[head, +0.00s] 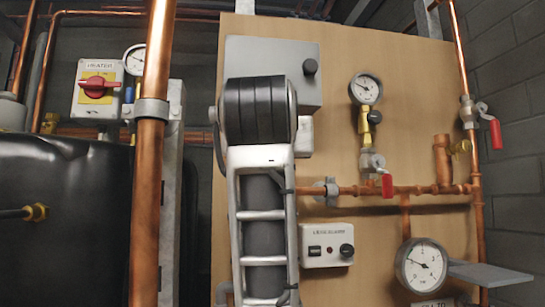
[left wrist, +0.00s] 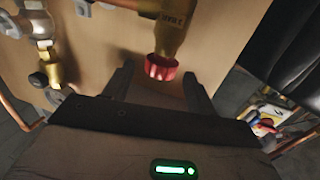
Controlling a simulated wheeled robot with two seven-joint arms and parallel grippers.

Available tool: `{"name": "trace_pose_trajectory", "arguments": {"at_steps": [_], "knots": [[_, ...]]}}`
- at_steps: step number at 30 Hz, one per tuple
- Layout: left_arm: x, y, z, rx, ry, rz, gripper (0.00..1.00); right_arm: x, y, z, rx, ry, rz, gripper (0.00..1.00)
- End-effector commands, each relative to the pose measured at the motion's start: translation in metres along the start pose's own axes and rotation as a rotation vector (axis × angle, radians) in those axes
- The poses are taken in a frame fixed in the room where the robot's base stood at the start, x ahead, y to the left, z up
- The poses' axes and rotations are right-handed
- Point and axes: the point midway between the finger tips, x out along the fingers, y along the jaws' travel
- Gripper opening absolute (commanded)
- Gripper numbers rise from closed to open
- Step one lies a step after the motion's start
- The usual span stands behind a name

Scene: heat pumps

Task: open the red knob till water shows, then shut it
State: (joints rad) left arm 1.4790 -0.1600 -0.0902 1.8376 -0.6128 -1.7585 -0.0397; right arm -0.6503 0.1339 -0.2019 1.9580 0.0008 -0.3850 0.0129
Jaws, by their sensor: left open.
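The round red knob (left wrist: 161,67) sits at the end of a brass valve body (left wrist: 172,32) in the left wrist view. My left gripper (left wrist: 158,74) is open, with one dark finger on each side of the knob. The fingers look apart from the knob, though the depth between them is hard to judge. No water shows at the valve. In the head view I cannot make out this round knob, and an arm link of mine covers the middle of the board. My right gripper is in neither view.
The wooden board (head: 420,120) carries copper pipes, gauges and two red lever handles, one low (head: 388,186) and one at the right (head: 495,133). A heater switch (head: 98,85) and a dark tank (head: 65,220) stand at the left. A grey shelf (head: 490,274) juts out lower right.

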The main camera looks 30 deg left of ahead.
Motion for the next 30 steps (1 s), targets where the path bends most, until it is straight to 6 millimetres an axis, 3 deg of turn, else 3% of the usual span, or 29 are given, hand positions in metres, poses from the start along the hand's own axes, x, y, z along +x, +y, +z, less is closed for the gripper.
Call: {"name": "trace_pose_trajectory", "arguments": {"at_steps": [9, 15, 21, 30], "knots": [[-0.08, 0.0, 0.002, -0.004, 0.007, 0.003, 0.57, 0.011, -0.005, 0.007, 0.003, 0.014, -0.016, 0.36], [-0.116, 0.001, 0.004, -0.004, 0.003, 0.006, 0.57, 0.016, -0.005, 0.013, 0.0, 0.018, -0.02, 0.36], [-0.13, 0.0, 0.001, -0.001, 0.001, 0.002, 0.57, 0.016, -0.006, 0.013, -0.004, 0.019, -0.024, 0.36], [-0.131, 0.0, 0.0, 0.0, 0.001, 0.0, 0.57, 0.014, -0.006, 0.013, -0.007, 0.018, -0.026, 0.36]]}}
